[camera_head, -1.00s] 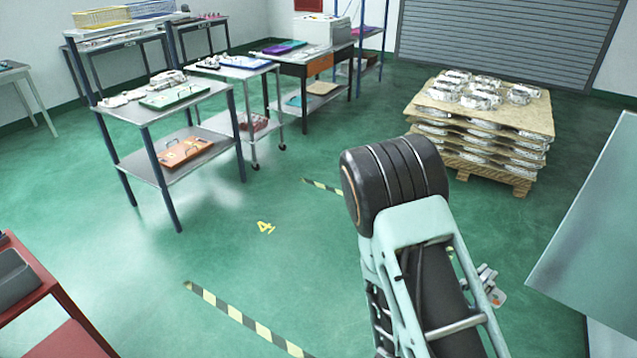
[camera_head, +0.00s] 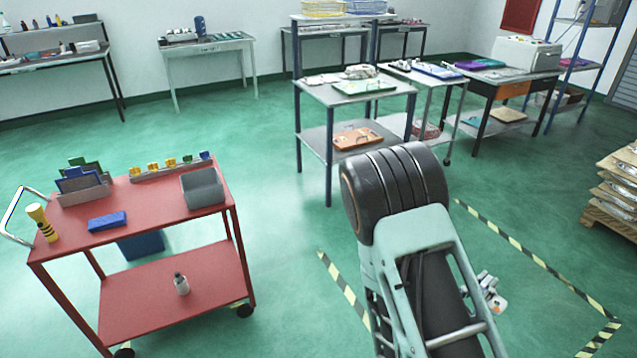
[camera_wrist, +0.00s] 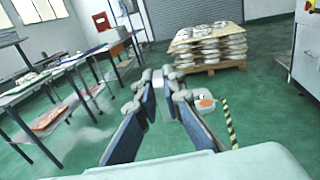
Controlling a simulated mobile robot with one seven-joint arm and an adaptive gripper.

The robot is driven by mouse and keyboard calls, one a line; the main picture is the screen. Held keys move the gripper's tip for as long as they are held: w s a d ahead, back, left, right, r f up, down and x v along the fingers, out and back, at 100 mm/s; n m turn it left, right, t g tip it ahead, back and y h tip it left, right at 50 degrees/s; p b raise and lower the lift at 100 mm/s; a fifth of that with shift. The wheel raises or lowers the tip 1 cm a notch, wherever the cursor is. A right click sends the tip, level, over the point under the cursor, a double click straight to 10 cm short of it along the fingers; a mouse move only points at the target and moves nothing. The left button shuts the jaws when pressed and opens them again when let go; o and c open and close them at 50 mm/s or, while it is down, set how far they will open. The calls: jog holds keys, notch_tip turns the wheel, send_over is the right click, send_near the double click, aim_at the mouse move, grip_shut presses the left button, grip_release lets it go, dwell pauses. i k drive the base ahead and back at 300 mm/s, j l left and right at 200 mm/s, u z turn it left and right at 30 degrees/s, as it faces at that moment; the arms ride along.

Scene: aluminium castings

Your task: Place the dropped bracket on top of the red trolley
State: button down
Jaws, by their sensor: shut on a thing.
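The red trolley (camera_head: 150,262) stands at the lower left in the head view, with a flat red top and a lower shelf. My gripper (camera_wrist: 165,84) shows in the wrist view with its blue-padded fingers closed on the bracket (camera_wrist: 206,104). The bracket is pale grey with an orange patch and juts out to the right of the fingertips, partly hidden by them. In the head view my arm hides most of the gripper; a bit of the bracket (camera_head: 498,303) shows right of the arm. The gripper is away from the trolley, to its right.
The trolley top carries a yellow-and-black torch (camera_head: 42,222), a blue block (camera_head: 107,221), a grey bin (camera_head: 202,188) and a rack of coloured pieces (camera_head: 172,166). Its front middle is bare. A steel bench (camera_head: 345,95) stands behind; striped tape marks the open floor.

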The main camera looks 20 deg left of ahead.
aim_at(167, 207)
jog(key=u, duration=3.25)
jog(key=i+l, duration=0.15)
jog(key=l, duration=0.2)
jog(key=i+l, duration=0.2)
jog(key=l, duration=0.2)
jog(key=i+l, duration=0.15)
jog(key=l, duration=0.2)
jog(key=i+l, duration=0.2)
jog(key=l, duration=0.2)
jog(key=i+l+u, duration=0.1)
jog(key=l, duration=0.25)
jog(key=i+l, duration=0.25)
jog(key=l, duration=0.15)
jog(key=i+l, duration=0.15)
jog(key=l, duration=0.25)
jog(key=i+l, duration=0.15)
jog(key=l, duration=0.2)
